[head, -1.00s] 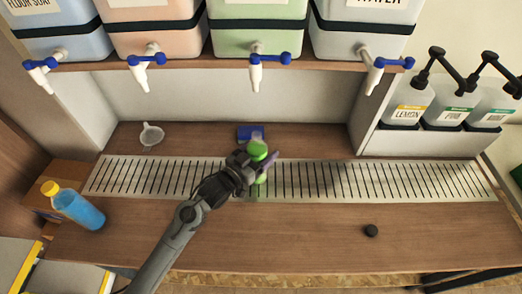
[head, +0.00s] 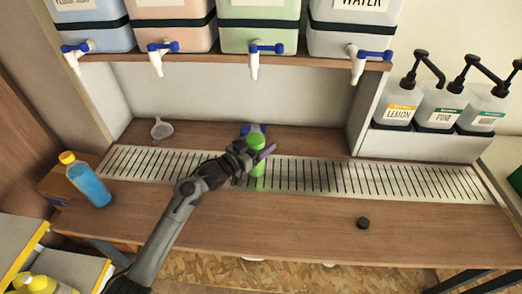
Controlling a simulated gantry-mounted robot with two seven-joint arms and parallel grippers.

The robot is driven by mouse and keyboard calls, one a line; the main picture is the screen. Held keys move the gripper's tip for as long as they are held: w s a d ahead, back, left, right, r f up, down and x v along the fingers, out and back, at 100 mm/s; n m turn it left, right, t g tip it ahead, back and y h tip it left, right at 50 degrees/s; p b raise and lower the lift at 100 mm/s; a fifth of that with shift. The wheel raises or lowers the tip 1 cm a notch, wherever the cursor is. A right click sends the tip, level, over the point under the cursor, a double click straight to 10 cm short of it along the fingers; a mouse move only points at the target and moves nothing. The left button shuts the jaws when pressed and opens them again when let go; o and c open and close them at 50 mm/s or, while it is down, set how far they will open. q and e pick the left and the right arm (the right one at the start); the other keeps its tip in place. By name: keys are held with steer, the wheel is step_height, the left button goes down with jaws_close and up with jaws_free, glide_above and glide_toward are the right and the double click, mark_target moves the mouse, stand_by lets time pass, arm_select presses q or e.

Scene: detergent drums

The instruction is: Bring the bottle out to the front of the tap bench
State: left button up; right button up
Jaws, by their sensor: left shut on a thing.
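My left gripper (head: 262,158) is shut on a green bottle (head: 257,171) over the middle of the slotted drip grate (head: 330,176). The bottle looks roughly upright; its green top shows above the fingers and a green part below them. I cannot tell whether its base touches the grate. My right gripper is not in view.
A blue bottle with a yellow cap (head: 88,182) stands at the left end. A black cap-like disc (head: 363,222) lies on the front strip. A blue object (head: 247,129) and a pale funnel (head: 161,129) lie behind the grate. Drum taps (head: 254,62) hang above.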

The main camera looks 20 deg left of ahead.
mark_target(258, 149)
arm_select(q)
steer(key=shift+s+r+p, duration=0.35)
steer(key=shift+s+p, duration=0.15)
steer(key=shift+s, duration=0.1)
steer(key=shift+s+d+f+p, duration=0.1)
steer(key=shift+s+d+p, duration=0.1)
steer(key=shift+s, duration=0.3)
steer(key=shift+s+d+p, duration=0.2)
steer(key=shift+s, duration=0.3)
steer(key=s+d+p, duration=0.3)
steer(key=s+p, duration=0.2)
steer(key=s, duration=0.8)
steer(key=shift+s+d, duration=0.2)
steer(key=shift+s, duration=0.1)
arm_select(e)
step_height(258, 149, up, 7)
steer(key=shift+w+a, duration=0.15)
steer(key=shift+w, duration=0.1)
arm_select(q)
steer(key=shift+f, duration=0.15)
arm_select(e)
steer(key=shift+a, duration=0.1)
